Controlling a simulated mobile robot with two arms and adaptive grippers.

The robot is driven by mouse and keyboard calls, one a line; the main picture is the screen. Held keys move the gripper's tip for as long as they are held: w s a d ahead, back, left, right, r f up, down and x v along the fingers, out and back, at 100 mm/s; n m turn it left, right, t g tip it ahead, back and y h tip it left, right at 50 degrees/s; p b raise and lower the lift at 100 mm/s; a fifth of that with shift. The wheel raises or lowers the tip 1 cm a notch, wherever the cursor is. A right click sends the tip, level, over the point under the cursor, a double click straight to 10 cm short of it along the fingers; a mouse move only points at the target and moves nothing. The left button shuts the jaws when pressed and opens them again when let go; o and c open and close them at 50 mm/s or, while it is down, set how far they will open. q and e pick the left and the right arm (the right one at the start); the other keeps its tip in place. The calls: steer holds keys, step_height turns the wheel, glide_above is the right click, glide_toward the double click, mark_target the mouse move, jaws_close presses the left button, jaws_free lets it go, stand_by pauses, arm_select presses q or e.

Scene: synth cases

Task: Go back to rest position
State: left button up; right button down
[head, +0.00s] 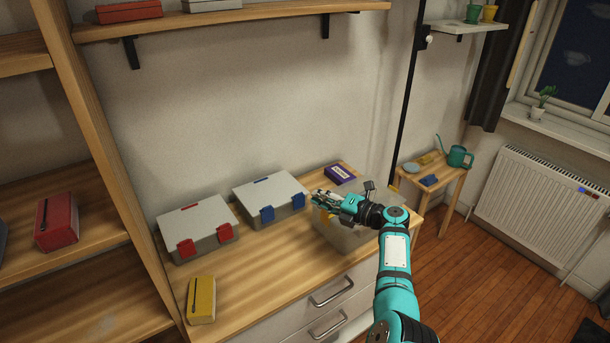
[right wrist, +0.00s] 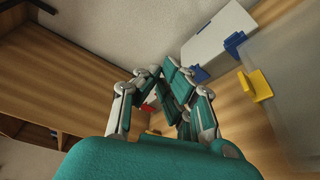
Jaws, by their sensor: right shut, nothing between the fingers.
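My right gripper (head: 322,196) is shut and empty, above the translucent case (head: 342,238) at the right end of the wooden dresser top. It hides part of that case. In the right wrist view my gripper's fingers (right wrist: 162,90) have nothing between them. The translucent case (right wrist: 296,85), with a yellow latch, lies to their right. A grey case with blue latches (head: 268,192) stands left of the gripper, and it also shows in the right wrist view (right wrist: 216,38). A grey case with red latches (head: 196,218) stands farther left. My left gripper is not in view.
A purple box (head: 340,173) lies behind the translucent case. A yellow pouch (head: 202,300) lies at the dresser's front left. A tall wooden shelf (head: 92,130) with a red pouch (head: 57,220) stands left. A small stool (head: 432,188) with a watering can (head: 459,157) stands right. Wall shelves hang above.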

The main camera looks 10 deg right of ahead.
steer(key=s+d+f+n+g+h, duration=0.2)
steer(key=s+f+n+g+h, duration=0.15)
steer(key=s+f+n, duration=0.65)
steer(key=s+d+f+n+g+h, duration=0.1)
steer(key=s+f+n+g+h, duration=0.4)
steer(key=s+n, duration=0.8)
steer(key=s+a+r+n+h, duration=0.1)
steer(key=s+a+r+n, duration=0.1)
steer(key=s+n, duration=0.95)
steer(key=s+a+r+n+h, duration=0.1)
steer(key=s+a+r+n, duration=0.1)
steer(key=s+n, duration=0.95)
step_height(320, 180, down, 30)
steer(key=s+m+g+b, duration=0.1)
steer(key=s+g+b, duration=0.1)
steer(key=s+b, duration=0.1)
steer(key=s+d+f+g+b, duration=0.1)
steer(key=s+d+f+b, duration=0.1)
steer(key=s+f, duration=1.4)
steer(key=shift+s+d+f, duration=0.15)
steer(key=shift+d+f, duration=0.4)
steer(key=shift+f, duration=0.25)
